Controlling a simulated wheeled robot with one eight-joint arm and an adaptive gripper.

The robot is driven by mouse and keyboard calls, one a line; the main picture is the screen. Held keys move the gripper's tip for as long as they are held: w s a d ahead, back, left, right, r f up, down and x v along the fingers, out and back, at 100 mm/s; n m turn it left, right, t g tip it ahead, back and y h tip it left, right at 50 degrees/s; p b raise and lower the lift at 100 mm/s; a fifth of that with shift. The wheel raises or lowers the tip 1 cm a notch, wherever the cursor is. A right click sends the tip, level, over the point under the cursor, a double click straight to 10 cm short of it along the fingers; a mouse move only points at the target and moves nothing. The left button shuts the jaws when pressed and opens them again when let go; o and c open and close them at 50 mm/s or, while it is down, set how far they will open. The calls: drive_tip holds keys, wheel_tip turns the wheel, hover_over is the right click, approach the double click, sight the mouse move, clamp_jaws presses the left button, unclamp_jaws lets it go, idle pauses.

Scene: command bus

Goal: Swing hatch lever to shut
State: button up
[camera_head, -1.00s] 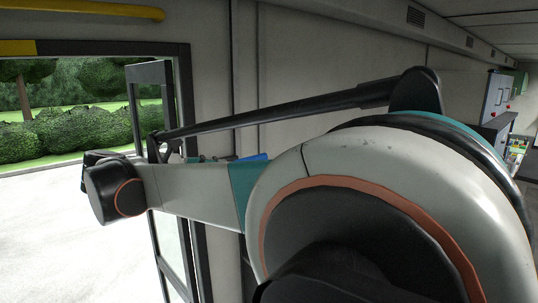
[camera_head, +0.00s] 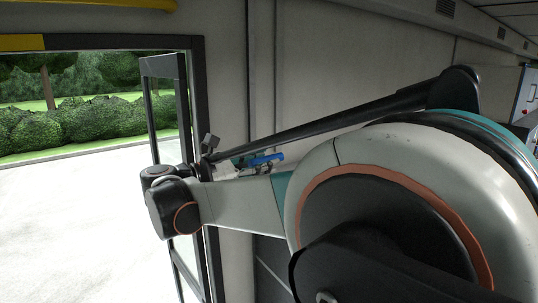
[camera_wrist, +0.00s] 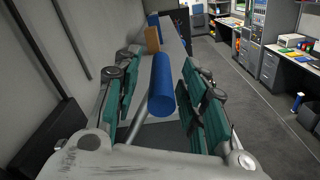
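A blue cylindrical handle (camera_wrist: 162,86), which looks like the lever's grip, lies between my gripper's fingers in the wrist view. A grey rod (camera_wrist: 136,122) shows beside its lower end. My gripper (camera_wrist: 158,95) is open, with teal finger pads on both sides of the handle and visible gaps. Contact cannot be made out. In the head view a blue bar (camera_head: 266,159) shows beside teal parts of my gripper (camera_head: 240,160), largely hidden behind my arm. The hatch itself cannot be clearly identified.
An open glazed door (camera_head: 165,110) stands at the left, with bright ground and hedges outside. The grey wall (camera_head: 330,80) runs close behind my arm.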

drive_tip(key=shift+x, duration=1.6)
clamp_jaws()
